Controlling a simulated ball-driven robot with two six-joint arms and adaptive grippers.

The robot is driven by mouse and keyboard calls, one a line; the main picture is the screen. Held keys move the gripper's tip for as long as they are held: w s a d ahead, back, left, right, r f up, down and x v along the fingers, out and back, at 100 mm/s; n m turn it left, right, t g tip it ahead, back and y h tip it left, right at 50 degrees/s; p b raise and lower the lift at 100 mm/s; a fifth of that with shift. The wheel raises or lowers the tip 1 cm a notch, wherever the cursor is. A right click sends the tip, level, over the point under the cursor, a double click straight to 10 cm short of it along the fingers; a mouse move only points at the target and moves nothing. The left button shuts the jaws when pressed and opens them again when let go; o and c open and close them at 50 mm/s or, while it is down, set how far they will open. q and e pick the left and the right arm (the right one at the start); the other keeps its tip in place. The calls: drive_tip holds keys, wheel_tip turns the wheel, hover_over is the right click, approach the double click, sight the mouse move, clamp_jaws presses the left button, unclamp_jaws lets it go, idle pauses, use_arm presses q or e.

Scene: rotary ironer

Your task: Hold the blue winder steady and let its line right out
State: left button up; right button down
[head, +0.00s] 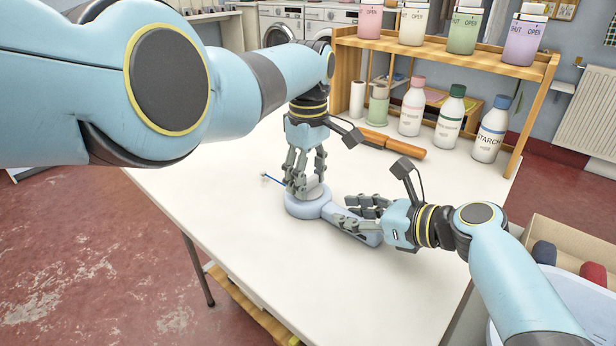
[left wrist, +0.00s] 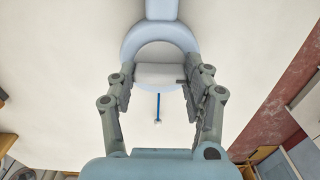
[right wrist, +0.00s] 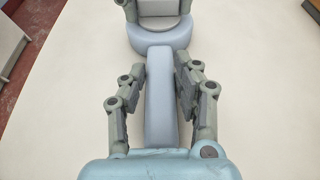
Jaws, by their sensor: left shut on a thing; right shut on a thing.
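The pale blue winder (head: 306,207) lies flat on the white table, its round body towards the middle and its handle (head: 368,238) pointing right and nearer to me. My left gripper (head: 305,184) points down over the round body and is shut on the pale grey knob (left wrist: 158,74) on it. A short dark blue line (left wrist: 158,106) sticks out of the body to the left in the head view, with a small pale end (head: 264,177). My right gripper (head: 356,216) is shut on the handle, which runs between its fingers in the right wrist view (right wrist: 160,100).
Behind stand white bottles, including a starch bottle (head: 491,130), and an orange-handled tool (head: 393,143). A wooden shelf (head: 450,52) carries coloured containers. The table's left part (head: 200,190) is clear.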

sight(308, 179)
idle(0.3)
use_arm(q)
drive_tip(key=o, duration=1.2)
wheel_tip(308, 179, up, 12)
use_arm(e)
drive_tip(key=c, duration=0.9)
unclamp_jaws()
